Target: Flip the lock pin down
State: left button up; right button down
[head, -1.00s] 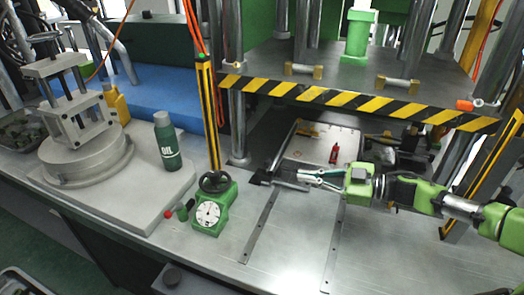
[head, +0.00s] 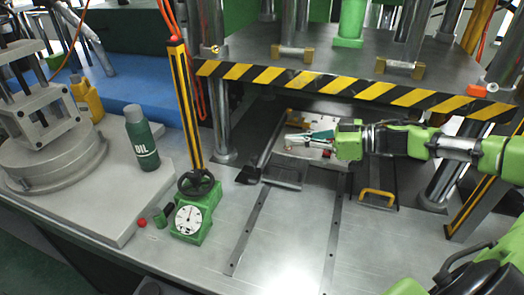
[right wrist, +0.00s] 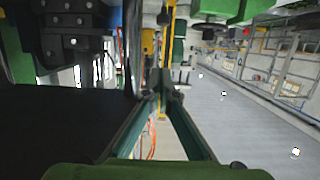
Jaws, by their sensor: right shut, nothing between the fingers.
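The mold (head: 297,116) sits under the press, partly hidden behind my right gripper and forearm. I cannot tell for sure which small part of it is the lock pin. My right gripper (head: 288,141) reaches in from the right, its fingers pointing left over the mold. It is shut and empty; I cannot tell whether its tips touch anything. A small red part (head: 327,154) shows just below the fingers. In the right wrist view the dark green fingers (right wrist: 160,88) converge at the tips. My left gripper is not in view.
The striped press plate (head: 350,89) hangs above my right arm, with metal columns around it. A dark bar (head: 262,150) and a yellow handle (head: 377,194) flank the mold. A green dial gauge (head: 190,218) and oil bottle (head: 141,138) stand left.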

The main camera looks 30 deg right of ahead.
jog(key=w+a+f+p, duration=0.3)
jog(key=w+a+f, duration=0.3)
jog(key=w, duration=0.1)
jog(key=shift+f, duration=0.15)
dwell(0.3)
jog(key=shift+s+a, duration=0.1)
jog(key=shift+f, duration=1.4)
jog(key=shift+s, duration=0.1)
